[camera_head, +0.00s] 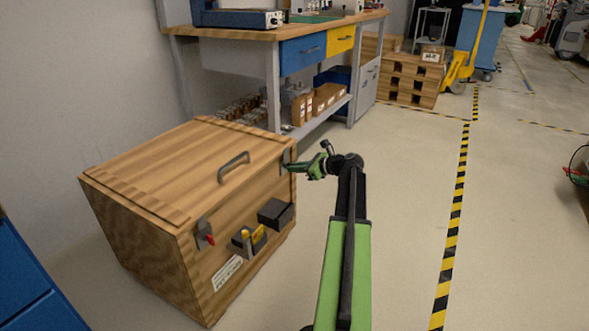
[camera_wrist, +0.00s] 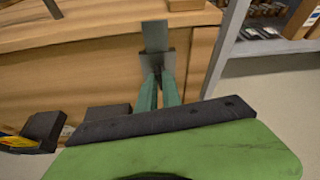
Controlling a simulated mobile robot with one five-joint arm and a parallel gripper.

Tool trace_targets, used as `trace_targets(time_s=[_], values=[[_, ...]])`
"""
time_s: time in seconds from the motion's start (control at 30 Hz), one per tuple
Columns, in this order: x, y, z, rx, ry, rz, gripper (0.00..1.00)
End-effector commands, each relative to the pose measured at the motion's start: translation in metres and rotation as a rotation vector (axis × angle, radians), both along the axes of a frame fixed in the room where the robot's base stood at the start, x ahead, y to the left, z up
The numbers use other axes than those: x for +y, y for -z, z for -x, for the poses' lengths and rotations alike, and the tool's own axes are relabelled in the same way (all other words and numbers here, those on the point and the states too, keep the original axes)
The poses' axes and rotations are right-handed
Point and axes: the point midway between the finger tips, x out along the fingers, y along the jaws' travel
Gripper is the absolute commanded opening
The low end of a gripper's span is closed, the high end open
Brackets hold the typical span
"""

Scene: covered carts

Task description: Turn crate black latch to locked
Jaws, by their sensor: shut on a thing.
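The wooden crate (camera_head: 165,155) stands shut at the left, with a handle (camera_head: 233,166) on its lid. The black latch (camera_head: 285,160) is near the right end of its front face, close under the lid edge. In the wrist view the latch (camera_wrist: 155,36) shows as a dark grey plate, pointing upward over the lid seam. My gripper (camera_head: 292,167) reaches in from the right and is shut on the latch. In the wrist view the green fingers (camera_wrist: 158,78) meet at the latch's lower part, which they partly hide.
A second latch with a red tip (camera_head: 205,236) is at the crate's left front corner. Dark holders (camera_head: 275,213) with yellow items project from the front face. A workbench (camera_head: 240,34) stands behind the crate. The floor (camera_head: 410,200) at right is clear.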

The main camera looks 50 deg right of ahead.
Motion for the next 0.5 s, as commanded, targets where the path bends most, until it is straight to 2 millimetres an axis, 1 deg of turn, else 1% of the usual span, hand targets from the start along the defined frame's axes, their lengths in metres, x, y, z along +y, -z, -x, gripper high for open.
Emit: trace_targets(time_s=[0.03,0.17,0.2,0.37,0.5], values=[[0.0014,0.0026,0.0016,0.009,-0.005,0.003,0.0],[0.0016,0.0025,0.0016,0.009,-0.005,0.003,0.0],[0.0017,0.0026,0.0015,0.008,-0.006,0.003,0.1],[0.0015,0.0018,0.0009,0.005,-0.004,0.003,0.31],[0.0014,0.0013,0.0004,0.004,-0.003,0.003,0.31]])
